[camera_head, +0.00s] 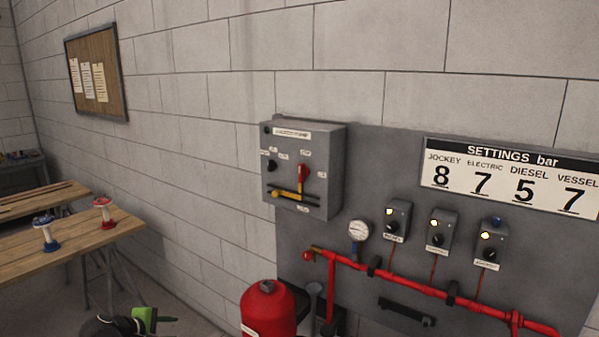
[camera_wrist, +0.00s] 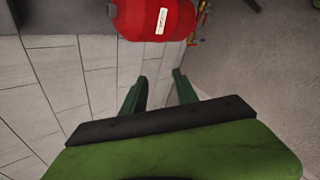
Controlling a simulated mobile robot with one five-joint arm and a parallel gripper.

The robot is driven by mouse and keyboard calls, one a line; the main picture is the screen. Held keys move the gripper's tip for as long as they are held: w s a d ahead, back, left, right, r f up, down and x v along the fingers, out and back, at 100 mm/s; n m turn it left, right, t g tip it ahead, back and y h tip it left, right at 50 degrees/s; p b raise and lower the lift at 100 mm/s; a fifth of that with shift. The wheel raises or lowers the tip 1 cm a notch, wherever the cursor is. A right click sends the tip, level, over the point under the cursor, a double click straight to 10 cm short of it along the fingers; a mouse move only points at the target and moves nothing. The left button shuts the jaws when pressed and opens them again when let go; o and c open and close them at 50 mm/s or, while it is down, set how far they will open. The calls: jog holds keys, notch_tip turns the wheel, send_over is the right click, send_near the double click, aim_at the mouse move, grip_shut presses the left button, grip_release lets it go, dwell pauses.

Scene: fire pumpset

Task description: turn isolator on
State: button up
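The isolator is most likely the red rotary handle (camera_head: 303,174) on the grey control box (camera_head: 325,160) on the wall. The red grip stands upright, with small labels around it that are too small to read. A yellow bar (camera_head: 285,194) lies below it, and a black knob (camera_head: 272,165) sits to its left. My gripper (camera_wrist: 160,76) is open and empty in the wrist view, its two green fingers apart. In the head view my gripper (camera_head: 172,320) is low at the bottom edge, below and left of the box, far from the handle.
A red vessel (camera_head: 267,308) stands below the box; it also shows in the wrist view (camera_wrist: 155,18). Red pipework (camera_head: 430,289), a gauge (camera_head: 358,230) and several small switch boxes (camera_head: 438,231) are at right. A wooden bench (camera_head: 75,240) with valves is at left.

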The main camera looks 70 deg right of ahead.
jog(key=s+d+r+n+g+h, duration=0.25)
jog(key=s+d+r, duration=0.25)
jog(key=d+r, duration=0.45)
jog(key=n+g+h+p, duration=0.3)
jog(key=n+h, duration=0.7)
send_near(300, 174)
jog(key=shift+m+y, duration=0.25)
jog(key=shift+m, duration=0.1)
jog(key=p+x, duration=0.2)
jog(key=x, duration=0.1)
jog(key=p+x, duration=0.2)
jog(key=x, duration=0.1)
jog(key=p+x, duration=0.2)
jog(key=x, duration=0.1)
jog(key=shift+d+r+p, duration=0.2)
jog(key=shift+r+p, duration=0.1)
jog(key=shift+r, duration=0.1)
jog(key=shift+t, duration=0.25)
grip_shut()
